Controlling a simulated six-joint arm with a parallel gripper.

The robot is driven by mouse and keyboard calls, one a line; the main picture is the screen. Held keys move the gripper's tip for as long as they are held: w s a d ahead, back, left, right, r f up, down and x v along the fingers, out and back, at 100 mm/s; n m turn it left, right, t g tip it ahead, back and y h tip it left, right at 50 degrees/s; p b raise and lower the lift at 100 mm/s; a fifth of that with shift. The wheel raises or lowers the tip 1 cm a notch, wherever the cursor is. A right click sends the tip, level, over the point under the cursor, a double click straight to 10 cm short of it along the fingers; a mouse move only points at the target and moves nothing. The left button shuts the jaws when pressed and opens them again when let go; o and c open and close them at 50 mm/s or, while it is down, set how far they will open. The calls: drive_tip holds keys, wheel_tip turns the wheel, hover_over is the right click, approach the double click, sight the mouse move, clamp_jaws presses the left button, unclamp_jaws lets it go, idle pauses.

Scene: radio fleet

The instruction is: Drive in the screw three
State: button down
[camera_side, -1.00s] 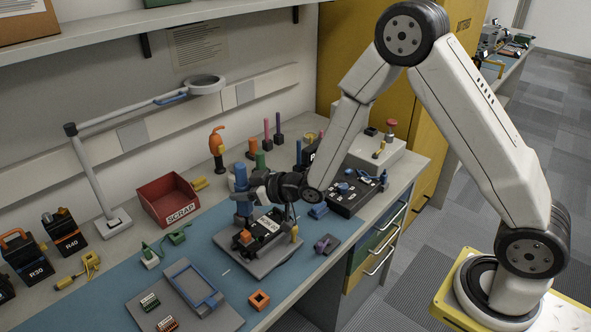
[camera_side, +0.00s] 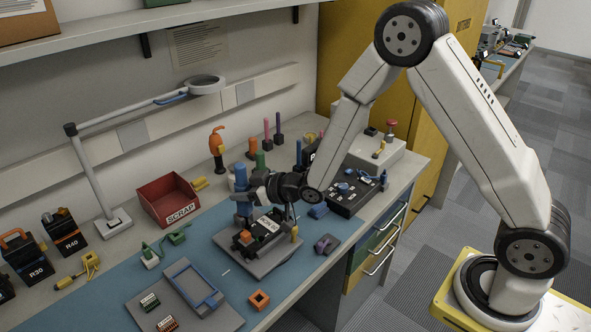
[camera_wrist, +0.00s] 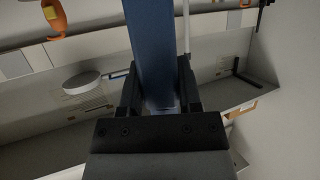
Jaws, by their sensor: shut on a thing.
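My gripper (camera_side: 257,184) is shut on an upright blue screwdriver (camera_side: 241,173), and its fingers (camera_wrist: 160,95) also show in the wrist view. The screwdriver's blue handle (camera_wrist: 150,50) fills the middle of the wrist view. The tool stands over the left rear part of a dark radio unit (camera_side: 262,228) with orange and pale labelled parts. The unit sits on a grey fixture plate (camera_side: 268,262). The screwdriver's tip and the screws are too small or hidden to make out, so I cannot tell whether the tip touches a screw.
A red scrap bin (camera_side: 170,202) stands at the back left. A lamp (camera_side: 95,190) arches behind it. A grey tray with a blue frame (camera_side: 190,284) and an orange square part (camera_side: 259,299) lie in front. A black unit (camera_side: 352,190) stands to the right.

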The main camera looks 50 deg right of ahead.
sight(241, 178)
drive_tip(key=shift+f, duration=0.75)
idle(2.5)
drive_tip(key=shift+r, duration=0.15)
drive_tip(key=shift+r, duration=2.5)
